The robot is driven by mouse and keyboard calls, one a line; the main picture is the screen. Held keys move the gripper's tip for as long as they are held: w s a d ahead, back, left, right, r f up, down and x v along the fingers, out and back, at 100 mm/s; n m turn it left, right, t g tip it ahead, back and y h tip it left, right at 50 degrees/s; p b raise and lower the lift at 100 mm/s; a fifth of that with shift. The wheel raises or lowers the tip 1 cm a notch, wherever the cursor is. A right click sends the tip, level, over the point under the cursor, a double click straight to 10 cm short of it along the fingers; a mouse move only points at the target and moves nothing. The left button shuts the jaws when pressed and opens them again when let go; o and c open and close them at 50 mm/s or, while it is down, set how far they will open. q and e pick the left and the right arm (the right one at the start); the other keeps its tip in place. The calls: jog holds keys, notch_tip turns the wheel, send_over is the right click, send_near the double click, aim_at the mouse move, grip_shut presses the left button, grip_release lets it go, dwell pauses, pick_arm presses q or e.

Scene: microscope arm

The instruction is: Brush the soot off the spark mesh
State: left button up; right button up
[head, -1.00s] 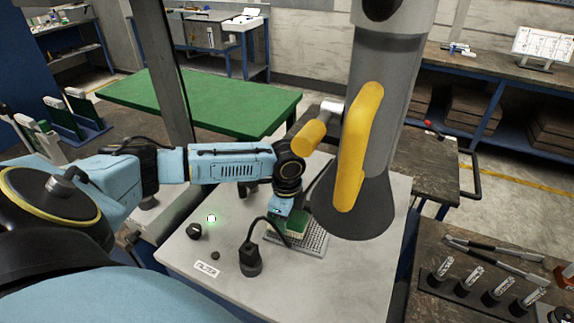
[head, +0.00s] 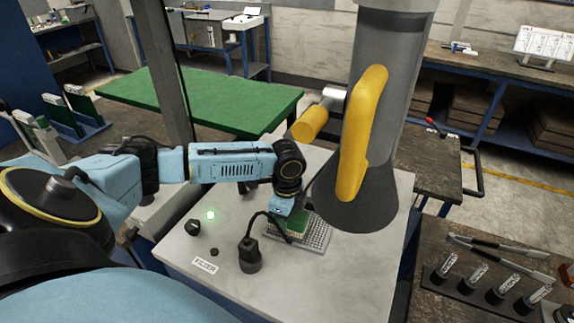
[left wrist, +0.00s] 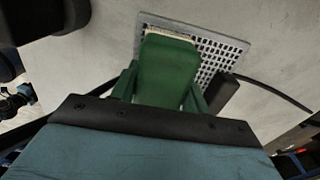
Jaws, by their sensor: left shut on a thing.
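The spark mesh (head: 318,236) is a flat grey grid plate lying on the light grey bench top. It also shows in the left wrist view (left wrist: 222,52). A green brush (left wrist: 168,70) with a pale bristle edge is over the mesh's left part; in the head view the brush (head: 298,222) is partly hidden by my gripper and a black cable. My left gripper (head: 287,212) points down at the mesh and is shut on the brush. I cannot tell whether the bristles touch the grid. My right gripper is not in view.
A large grey extraction hood (head: 358,200) with a yellow handle (head: 362,135) hangs just right of the mesh. A black plug-like fitting (head: 250,255) with a cable, a black knob (head: 193,227) and a label marked FILTER (head: 205,265) are on the bench.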

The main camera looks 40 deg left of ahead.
aim_at(306, 217)
pick_arm(q)
jog(key=shift+f, duration=0.35)
dwell(0.3)
jog(key=shift+w+d+r+p, duration=0.1)
jog(key=shift+w+d+p, duration=0.15)
jog(key=shift+d, duration=0.35)
jog(key=shift+w+d+r+p, duration=0.1)
jog(key=shift+w+d+p, duration=0.15)
jog(key=shift+d, duration=0.3)
jog(key=shift+f, duration=0.1)
jog(key=shift+d, duration=0.15)
jog(key=shift+w+d+p, duration=0.15)
jog(key=shift+w+d, duration=0.1)
jog(key=shift+d, duration=0.3)
jog(key=shift+w+d+p, duration=0.15)
jog(key=shift+w+d, duration=0.05)
jog(key=shift+d, duration=0.35)
jog(key=shift+a, duration=0.1)
jog(key=shift+s+a+f+p, duration=0.1)
jog(key=shift+s+a+p, duration=0.2)
jog(key=shift+a, duration=0.3)
jog(key=shift+s+a+f+p, duration=0.15)
jog(key=shift+s+a, duration=0.1)
jog(key=shift+a, duration=0.3)
